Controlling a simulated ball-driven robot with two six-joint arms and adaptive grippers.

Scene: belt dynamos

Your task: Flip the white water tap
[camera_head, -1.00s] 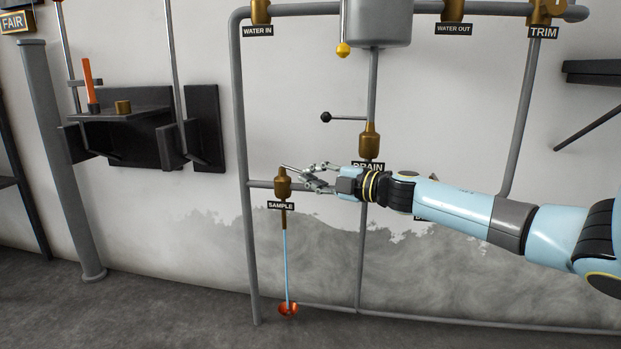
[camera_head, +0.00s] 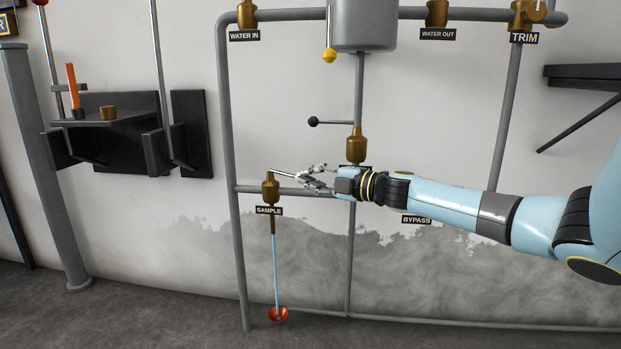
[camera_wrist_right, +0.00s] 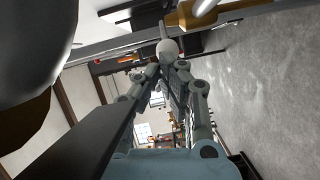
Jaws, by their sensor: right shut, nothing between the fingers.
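The sample tap (camera_head: 270,190) is a brass valve on the grey pipe frame, above a "SAMPLE" label. Its thin lever (camera_head: 284,174) points right toward my right gripper (camera_head: 304,176). A thin blue stream (camera_head: 277,270) runs from the spout down to a small orange-red cup (camera_head: 278,315) at floor level. In the right wrist view a white ball knob (camera_wrist_right: 168,48) shows just beyond the fingertips of my right gripper (camera_wrist_right: 164,68). The fingers are shut and empty; whether they touch the knob is unclear. My left gripper is out of view.
A brass valve (camera_head: 356,146) with a black-knobbed lever (camera_head: 314,121) stands just above my right wrist. A yellow knob (camera_head: 329,55) hangs beside the grey tank (camera_head: 364,25). A black wall shelf (camera_head: 120,123) is at left. The wall between shelf and pipes is clear.

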